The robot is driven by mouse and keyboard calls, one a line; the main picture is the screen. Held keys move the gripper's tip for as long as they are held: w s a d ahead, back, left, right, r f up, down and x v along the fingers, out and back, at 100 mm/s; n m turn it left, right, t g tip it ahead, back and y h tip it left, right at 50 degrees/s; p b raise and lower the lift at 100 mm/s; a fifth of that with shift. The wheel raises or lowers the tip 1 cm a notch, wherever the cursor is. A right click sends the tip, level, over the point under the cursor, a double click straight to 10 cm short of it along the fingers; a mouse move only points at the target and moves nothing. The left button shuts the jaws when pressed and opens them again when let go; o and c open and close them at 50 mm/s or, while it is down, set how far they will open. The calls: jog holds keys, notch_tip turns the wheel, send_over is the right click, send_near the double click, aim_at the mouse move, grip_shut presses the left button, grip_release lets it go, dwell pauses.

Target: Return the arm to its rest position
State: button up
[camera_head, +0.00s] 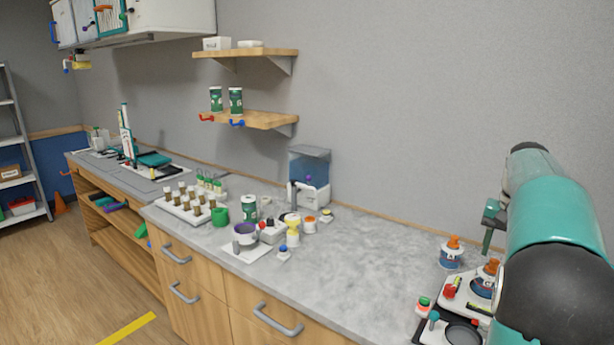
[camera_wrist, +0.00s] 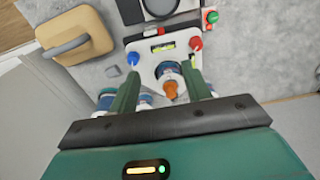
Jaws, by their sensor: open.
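My gripper (camera_wrist: 162,95) shows in the wrist view with its two green fingers apart and nothing held between them. It is above the grey counter, over a white device with a bubble level and red and blue knobs (camera_wrist: 167,55). An orange-topped bottle (camera_wrist: 170,88) shows between the fingers, lower down; I cannot tell the exact gap. In the head view my teal and black arm (camera_head: 555,215) reaches over the right end of the counter. The fingers are mostly hidden there behind the arm.
The counter (camera_head: 370,245) is clear in its middle. Another orange-topped bottle (camera_head: 451,253) stands near my arm. Wall shelves (camera_head: 245,119) hang above.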

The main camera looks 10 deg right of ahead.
jog(key=s+a+r+n+t, duration=0.1)
jog(key=s+a+n, duration=0.1)
jog(key=a, duration=1)
jog(key=s+a+r+n+t, duration=0.2)
jog(key=a+n, duration=0.1)
jog(key=a, duration=0.9)
jog(key=s+a+f+n+t, duration=0.1)
jog(key=s+a+f+n, duration=0.1)
jog(key=s+a+f, duration=0.2)
jog(key=s+a+f+n+t, duration=0.1)
jog(key=s+a+f+n, duration=0.1)
jog(key=s+a+f, duration=0.3)
jog(key=s+a, duration=0.3)
jog(key=a, duration=0.3)
jog(key=shift+s+a+n, duration=0.3)
jog(key=shift+s+n, duration=0.1)
jog(key=shift+d, duration=0.1)
